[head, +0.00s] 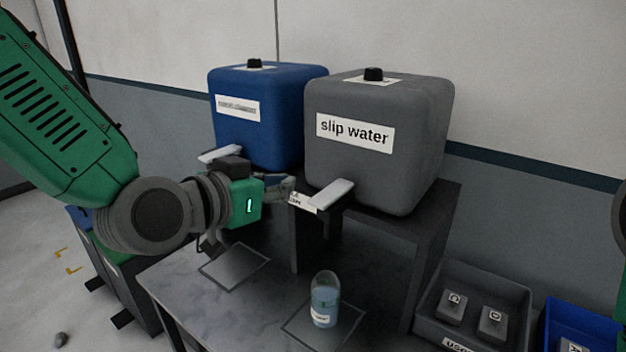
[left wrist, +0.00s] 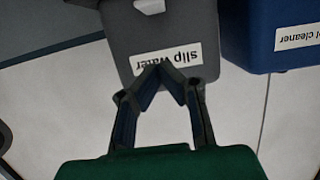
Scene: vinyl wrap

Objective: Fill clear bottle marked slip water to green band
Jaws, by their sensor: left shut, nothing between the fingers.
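The grey slip water tank (head: 380,160) stands on a dark stand, with a pale tap lever (head: 335,194) at its front. A clear bottle (head: 325,297) with a white label stands upright on the table below the tap, on an outlined square. Its lower part looks pale blue; I cannot make out a green band or read the label. My left gripper (head: 288,188) is shut and empty, close to the left of the slip water tap; contact is unclear. In the left wrist view its fingertips (left wrist: 161,72) meet before the upside-down slip water label. My right gripper is out of view.
A blue cleaner tank (head: 255,135) with its own pale lever (head: 220,154) stands to the left. An empty outlined square (head: 235,266) lies on the table (head: 190,290). A grey tray (head: 470,275) with labelled items and a blue bin (head: 585,325) are at right.

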